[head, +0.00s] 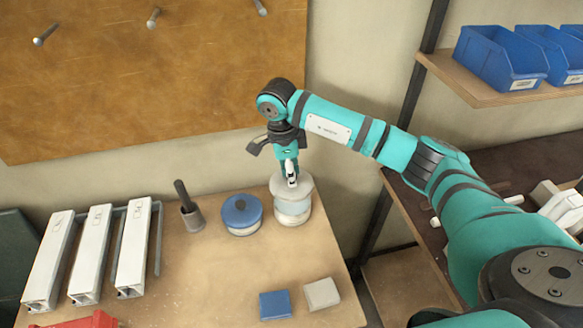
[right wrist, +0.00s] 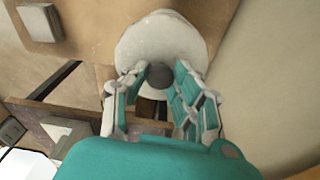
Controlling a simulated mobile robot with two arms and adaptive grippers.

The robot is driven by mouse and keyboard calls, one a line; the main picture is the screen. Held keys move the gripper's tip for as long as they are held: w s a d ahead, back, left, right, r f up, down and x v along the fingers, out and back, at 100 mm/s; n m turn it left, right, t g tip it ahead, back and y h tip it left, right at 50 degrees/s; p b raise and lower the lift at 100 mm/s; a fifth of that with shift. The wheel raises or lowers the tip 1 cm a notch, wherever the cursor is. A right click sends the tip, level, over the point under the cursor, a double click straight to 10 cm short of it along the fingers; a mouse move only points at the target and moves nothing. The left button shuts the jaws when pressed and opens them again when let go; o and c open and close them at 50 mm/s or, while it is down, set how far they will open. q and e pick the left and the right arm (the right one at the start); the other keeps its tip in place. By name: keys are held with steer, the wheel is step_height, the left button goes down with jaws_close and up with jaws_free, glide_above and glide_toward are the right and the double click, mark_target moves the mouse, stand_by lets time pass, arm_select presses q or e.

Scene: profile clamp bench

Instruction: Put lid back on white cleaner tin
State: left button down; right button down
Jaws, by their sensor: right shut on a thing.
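The white cleaner tin (head: 293,212), with a pale blue-grey band, stands upright at the back right of the bench. Its light grey-white lid (head: 303,187) is at the top of the tin, roughly level and lined up with it. I cannot tell whether the lid touches the rim or hovers just above. My right gripper (head: 291,181) points down from above, shut on the lid's knob. In the right wrist view the dark grey knob (right wrist: 160,77) sits between the fingers, and the round lid (right wrist: 160,40) hides the tin below. My left gripper is not in view.
A blue tin (head: 242,214) stands close left of the white tin. A blue block (head: 275,305) and a grey block (head: 321,294) lie in front. The bench middle is clear.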

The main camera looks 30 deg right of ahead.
steer(key=shift+w+d+f+m, duration=0.2)
steer(key=shift+d+m, duration=0.1)
steer(key=shift+m, duration=0.2)
steer(key=shift+f+b, duration=0.6)
steer(key=shift+f, duration=0.4)
step_height(320, 180, down, 3)
steer(key=shift+r+b, duration=0.2)
steer(key=shift+b, duration=0.6)
steer(key=shift+f+b, duration=0.65)
steer(key=shift+f, duration=0.2)
steer(key=shift+b, duration=0.3)
steer(key=shift+f+b, duration=0.2)
steer(key=shift+b, duration=0.25)
stand_by(0.3)
steer(key=c, duration=0.5)
jaws_free()
